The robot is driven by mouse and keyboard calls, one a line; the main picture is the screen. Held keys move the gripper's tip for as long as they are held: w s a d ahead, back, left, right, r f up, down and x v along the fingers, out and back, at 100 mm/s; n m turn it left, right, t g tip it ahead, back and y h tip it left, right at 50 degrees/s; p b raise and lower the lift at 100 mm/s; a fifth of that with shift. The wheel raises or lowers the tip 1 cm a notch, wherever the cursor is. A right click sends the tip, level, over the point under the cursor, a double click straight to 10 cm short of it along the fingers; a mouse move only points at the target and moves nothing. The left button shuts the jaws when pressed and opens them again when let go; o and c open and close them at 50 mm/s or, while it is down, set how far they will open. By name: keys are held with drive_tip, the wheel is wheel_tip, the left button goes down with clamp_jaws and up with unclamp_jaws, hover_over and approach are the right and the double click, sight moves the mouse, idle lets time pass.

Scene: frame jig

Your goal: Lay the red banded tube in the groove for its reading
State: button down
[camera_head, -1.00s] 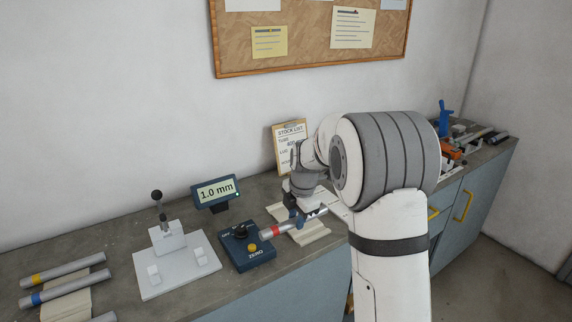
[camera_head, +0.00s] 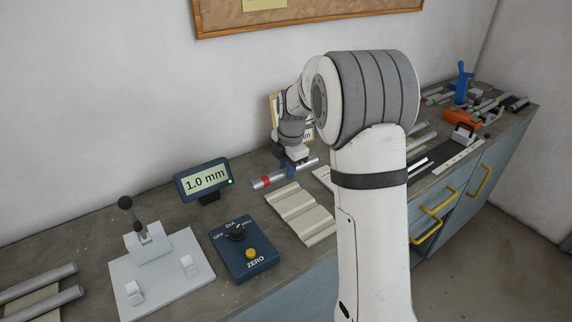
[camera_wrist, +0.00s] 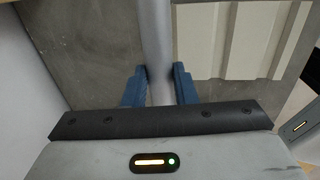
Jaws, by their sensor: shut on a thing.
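The red banded tube (camera_head: 265,181) is grey with a red band near its left end. My gripper (camera_head: 292,160) is shut on it, and the tube extends out to the left of the fingers in the head view. In the wrist view the tube (camera_wrist: 155,35) runs between the two blue fingers (camera_wrist: 160,87); its red band is not seen there. A cream grooved block (camera_head: 306,216) lies in front of the tube, and it also shows in the wrist view (camera_wrist: 243,45) beside the tube. The tube appears clear of the block; its height above the bench is unclear.
A blue control box (camera_head: 243,262) with a dial and yellow ZERO button stands left of the block. A display (camera_head: 204,180) reads 1.0 mm. A white lever fixture (camera_head: 160,275) is farther left, near other tubes (camera_head: 40,303). Tools clutter the far right.

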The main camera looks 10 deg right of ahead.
sight(286, 195)
drive_tip(key=shift+f+b, duration=2.2)
drive_tip(key=shift+f, duration=1.4)
drive_tip(key=c, duration=1.2)
unclamp_jaws()
drive_tip(key=shift+o, duration=0.5)
drive_tip(key=shift+f, duration=0.1)
drive_tip(key=shift+s, duration=0.1)
drive_tip(key=r, duration=0.8)
drive_tip(key=shift+s+d+r, duration=0.1)
drive_tip(key=shift+s, duration=0.25)
